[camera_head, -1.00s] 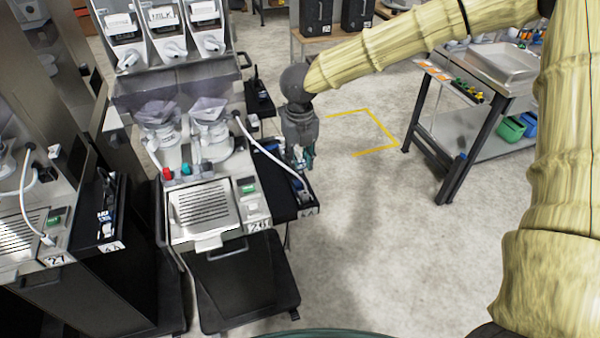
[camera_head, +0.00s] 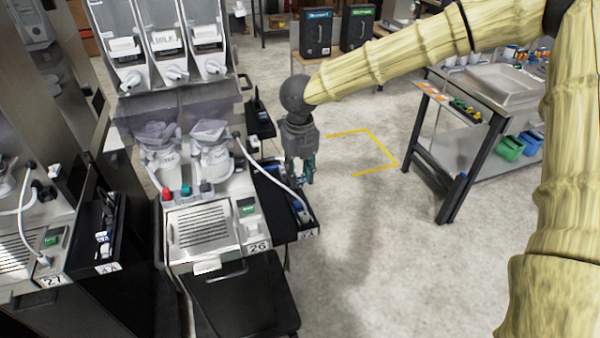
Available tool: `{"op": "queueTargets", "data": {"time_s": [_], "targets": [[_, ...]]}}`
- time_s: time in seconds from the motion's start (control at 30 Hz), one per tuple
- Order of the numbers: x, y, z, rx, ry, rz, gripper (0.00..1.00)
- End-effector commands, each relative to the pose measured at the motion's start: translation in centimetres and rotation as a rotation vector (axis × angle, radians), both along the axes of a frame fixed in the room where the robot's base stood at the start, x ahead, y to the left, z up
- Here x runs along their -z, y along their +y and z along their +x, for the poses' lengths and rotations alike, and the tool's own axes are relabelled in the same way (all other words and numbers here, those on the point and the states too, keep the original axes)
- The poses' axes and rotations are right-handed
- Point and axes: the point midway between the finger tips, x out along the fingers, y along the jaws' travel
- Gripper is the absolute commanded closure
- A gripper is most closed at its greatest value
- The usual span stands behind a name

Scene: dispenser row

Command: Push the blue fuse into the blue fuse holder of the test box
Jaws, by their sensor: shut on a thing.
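My gripper (camera_head: 304,180) hangs fingers down at the right side of dispenser 26, over or just beside the outer edge of a black side tray (camera_head: 284,228). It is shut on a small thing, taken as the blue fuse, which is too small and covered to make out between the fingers. Small blue and white parts (camera_head: 298,207) lie in the tray just below the fingertips. I cannot tell which part is the test box or its blue fuse holder, nor whether the held thing touches it.
A white cable (camera_head: 262,172) runs from dispenser 26 (camera_head: 203,228) across the tray close to my gripper. Dispenser 27 (camera_head: 30,240) stands at the left. A steel-topped table (camera_head: 490,85) with bins stands at the right. The floor between is clear, with yellow marking (camera_head: 375,142).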

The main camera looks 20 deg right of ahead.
Motion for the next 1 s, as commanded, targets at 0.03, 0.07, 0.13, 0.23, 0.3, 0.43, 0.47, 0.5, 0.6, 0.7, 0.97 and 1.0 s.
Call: {"op": "queueTargets", "data": {"time_s": [0.03, 0.07, 0.13, 0.23, 0.3, 0.43, 0.47, 0.5, 0.6, 0.7, 0.97, 1.0], "targets": [[-0.1, 0.0, 0.0, 0.0, 0.0, 0.0, 0.82], [-0.2, 0.0, 0.0, 0.0, 0.0, 0.0, 0.82], [-0.3, 0.0, 0.0, 0.0, 0.0, 0.0, 0.82], [-0.4, 0.0, 0.0, 0.0, 0.0, 0.0, 0.82], [-0.5, 0.0, 0.0, 0.0, 0.0, 0.0, 0.82], [-0.6, 0.0, 0.0, 0.0, 0.0, 0.0, 0.82], [-0.7, 0.0, 0.0, 0.0, 0.0, 0.0, 0.82], [-0.7, 0.0, 0.0, 0.0, 0.0, 0.0, 0.82], [-0.9, 0.0, 0.0, 0.0, 0.0, 0.0, 0.82], [-1.0, 0.0, 0.0, 0.0, 0.0, 0.0, 0.82], [-1.3, 0.0, 0.0, 0.0, 0.0, 0.0, 0.82], [-1.4, 0.0, 0.0, 0.0, 0.0, 0.0, 0.82]]}}
